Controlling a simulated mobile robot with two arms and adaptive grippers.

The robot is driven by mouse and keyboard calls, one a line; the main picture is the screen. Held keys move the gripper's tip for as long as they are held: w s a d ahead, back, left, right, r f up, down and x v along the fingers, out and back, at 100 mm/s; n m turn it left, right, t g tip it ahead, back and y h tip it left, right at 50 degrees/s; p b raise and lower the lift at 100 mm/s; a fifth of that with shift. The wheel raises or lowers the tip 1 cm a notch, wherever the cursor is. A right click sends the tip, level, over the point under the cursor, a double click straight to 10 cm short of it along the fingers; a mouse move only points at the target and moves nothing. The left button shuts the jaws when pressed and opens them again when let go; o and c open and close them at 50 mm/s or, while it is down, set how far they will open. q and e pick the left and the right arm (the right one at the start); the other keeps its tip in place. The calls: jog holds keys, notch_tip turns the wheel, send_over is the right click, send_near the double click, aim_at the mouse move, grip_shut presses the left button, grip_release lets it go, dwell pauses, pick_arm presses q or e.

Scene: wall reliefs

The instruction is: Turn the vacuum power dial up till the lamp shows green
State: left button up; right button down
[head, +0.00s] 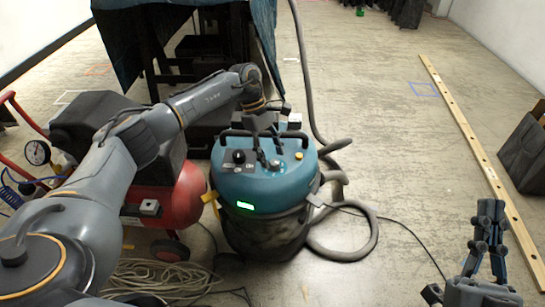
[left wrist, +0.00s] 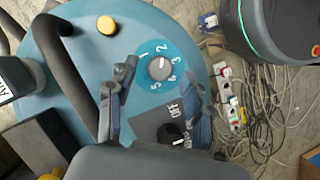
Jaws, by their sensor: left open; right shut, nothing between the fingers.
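The vacuum's round teal lid (head: 290,185) stands in the middle of the head view. Its grey power dial (head: 275,163) is small there; in the left wrist view the dial (left wrist: 159,68) sits on a blue disc numbered 1 to 5. I cannot tell its exact setting. The lamp (head: 245,205) on the vacuum's front glows green. My left gripper (head: 268,150) is open above the lid. In the wrist view its fingers (left wrist: 161,78) stand either side of the dial, with no clear contact. My right gripper (head: 490,228) is shut and empty, away at the lower right.
A black on/off knob (left wrist: 173,133) and a yellow button (left wrist: 106,25) share the lid with dark handles. A red compressor (head: 185,195) stands left of the vacuum. The hose (head: 345,250) curls at its right. A wooden beam (head: 480,160) lies on mostly open floor.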

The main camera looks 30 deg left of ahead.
pick_arm(q)
jog(key=s+v, duration=0.1)
jog(key=v, duration=0.9)
jog(key=shift+w+r, duration=0.2)
jog(key=shift+w, duration=0.25)
jog(key=shift+f, duration=0.1)
